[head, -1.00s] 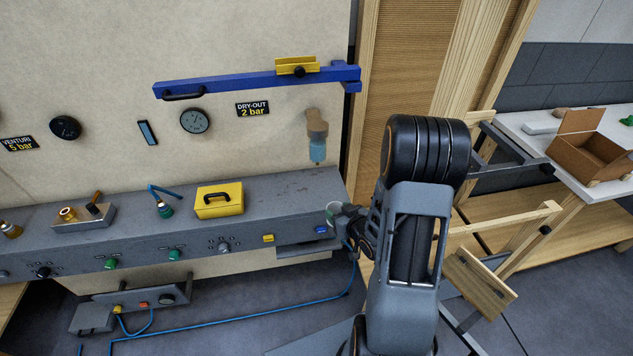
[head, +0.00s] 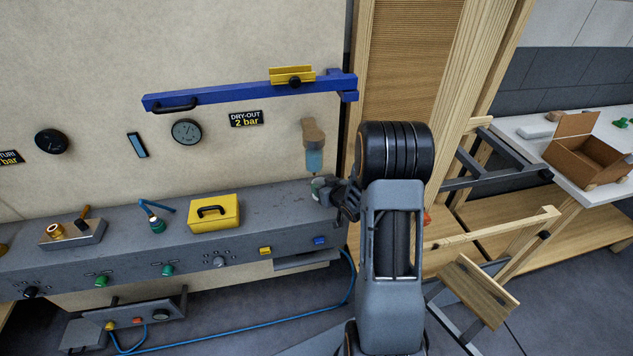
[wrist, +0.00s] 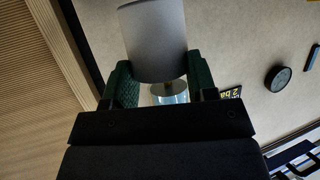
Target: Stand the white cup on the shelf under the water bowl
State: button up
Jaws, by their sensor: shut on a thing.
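The white cup (wrist: 153,45) is held between the green finger pads of my gripper (wrist: 158,82) in the wrist view. In the head view my gripper (head: 322,190) is at the right end of the grey bench, and the cup shows only as a small pale patch. The water bowl (head: 314,160) is a clear blue bowl under a tan filter body on the wall, just above the gripper in the picture. It also shows behind the cup in the wrist view (wrist: 180,93). A grey ledge (head: 308,262) juts from the bench front below; I cannot tell if it is the shelf.
The grey bench (head: 270,210) carries a yellow box with a black handle (head: 213,213). A blue bar (head: 230,92) spans the wall above. Wooden frame pieces (head: 490,235) stand to the right of my arm. The bench top between box and gripper is clear.

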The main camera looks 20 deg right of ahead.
aim_at(317, 183)
jog(key=x, duration=0.2)
jog(key=r+x, duration=0.1)
jog(key=x, duration=0.1)
jog(key=shift+w+a+f+p, duration=0.1)
jog(key=shift+w+a+p, duration=0.05)
jog(key=shift+w+p, duration=0.2)
jog(key=shift+s+f, duration=0.1)
jog(key=shift+f, duration=0.3)
jog(key=shift+f, duration=0.15)
jog(key=shift+f+b, duration=0.35)
jog(key=shift+b, duration=0.1)
jog(key=shift+f, duration=0.15)
jog(key=o, duration=1)
